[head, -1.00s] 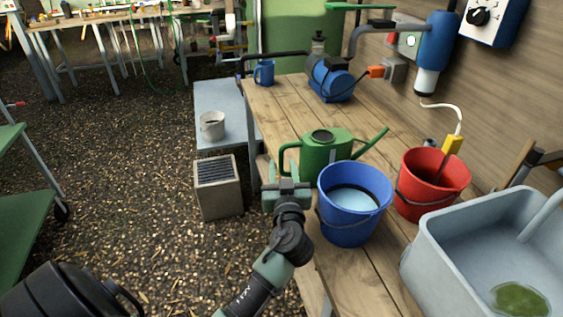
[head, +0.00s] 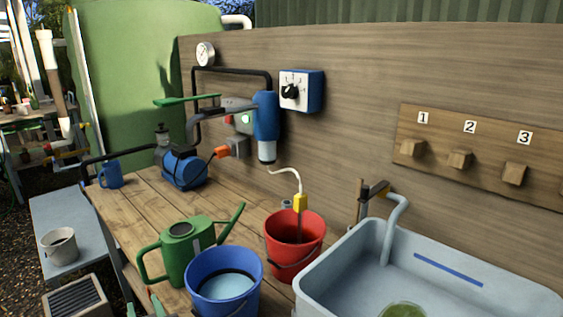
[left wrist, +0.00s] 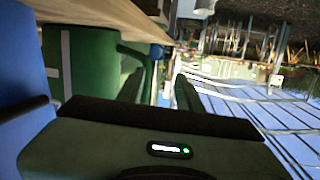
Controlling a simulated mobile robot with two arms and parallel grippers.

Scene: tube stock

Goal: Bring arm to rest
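My left gripper (head: 152,304) just shows at the bottom edge of the head view, in front of the green watering can (head: 178,262) and left of the blue bucket (head: 205,298). Most of it is cut off there. In the left wrist view its two dark green fingers (left wrist: 160,92) stand apart with nothing seen between them, so it looks open and empty. The can's green side with a white stripe (left wrist: 90,62) and part of the blue bucket (left wrist: 20,110) show close on the left of that view. My right gripper is not in view.
A red bucket (head: 293,240) and a grey sink (head: 330,289) stand to the right along the wooden bench (head: 125,203). A blue pump (head: 184,170) and a blue mug (head: 111,175) are farther back. A grey low bench (head: 62,206) holds a pale pot (head: 58,247).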

